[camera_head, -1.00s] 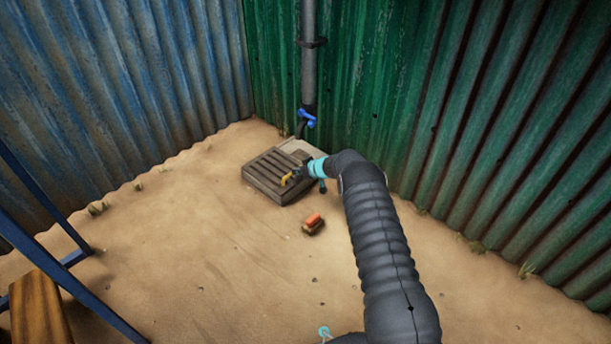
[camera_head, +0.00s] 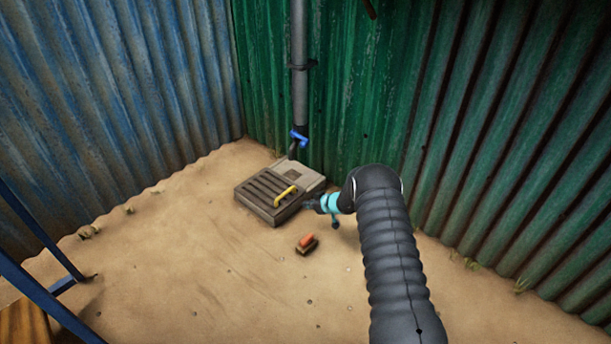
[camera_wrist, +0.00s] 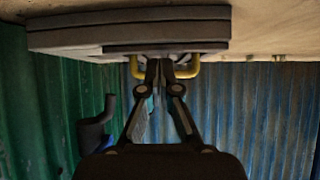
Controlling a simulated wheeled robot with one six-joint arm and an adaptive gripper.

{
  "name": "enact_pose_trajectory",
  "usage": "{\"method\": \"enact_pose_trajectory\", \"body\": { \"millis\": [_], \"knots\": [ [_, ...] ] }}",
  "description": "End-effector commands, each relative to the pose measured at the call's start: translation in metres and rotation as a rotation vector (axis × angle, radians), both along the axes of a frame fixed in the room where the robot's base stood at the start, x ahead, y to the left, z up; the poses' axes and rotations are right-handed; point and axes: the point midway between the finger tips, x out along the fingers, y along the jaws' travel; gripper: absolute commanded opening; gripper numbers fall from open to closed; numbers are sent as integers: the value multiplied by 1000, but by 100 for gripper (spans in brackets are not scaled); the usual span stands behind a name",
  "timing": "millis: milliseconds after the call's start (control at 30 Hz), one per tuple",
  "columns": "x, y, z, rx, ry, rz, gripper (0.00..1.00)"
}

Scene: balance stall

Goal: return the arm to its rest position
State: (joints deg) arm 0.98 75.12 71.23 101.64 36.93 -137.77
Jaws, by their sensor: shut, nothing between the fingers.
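My gripper (camera_head: 308,203) is at the end of my dark, ribbed arm, to the right of a slatted drain cover with a yellow handle (camera_head: 286,195). In the head view it is apart from the handle. In the wrist view my gripper (camera_wrist: 160,66) has its fingers together with nothing held. The yellow handle (camera_wrist: 190,69) shows behind the fingertips there. The slatted cover (camera_head: 256,196) lies on a pale slab (camera_head: 309,178) on the ground.
A grey downpipe (camera_head: 299,85) with a blue tap (camera_head: 298,138) stands behind the slab. A small brush-like orange and brown thing (camera_head: 306,244) lies on the sand. Green (camera_head: 400,90) and blue (camera_head: 120,90) corrugated walls meet behind. Sand to the left is open; a blue frame (camera_head: 45,300) stands lower left.

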Motion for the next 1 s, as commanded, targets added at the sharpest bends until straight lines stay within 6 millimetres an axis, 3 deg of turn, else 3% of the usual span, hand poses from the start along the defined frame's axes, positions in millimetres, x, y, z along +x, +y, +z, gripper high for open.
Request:
{"method": "enact_pose_trajectory", "body": {
  "millis": [167,267,567,767,1000],
  "knots": [
    [0,0,6,2,-1,1,0],
    [1,1,30,10,5,4,0],
    [-20,11,174,54,86,20,0],
    [-55,13,266,63,158,18,0],
    [-114,11,363,48,245,-9,0]
  ]
}}
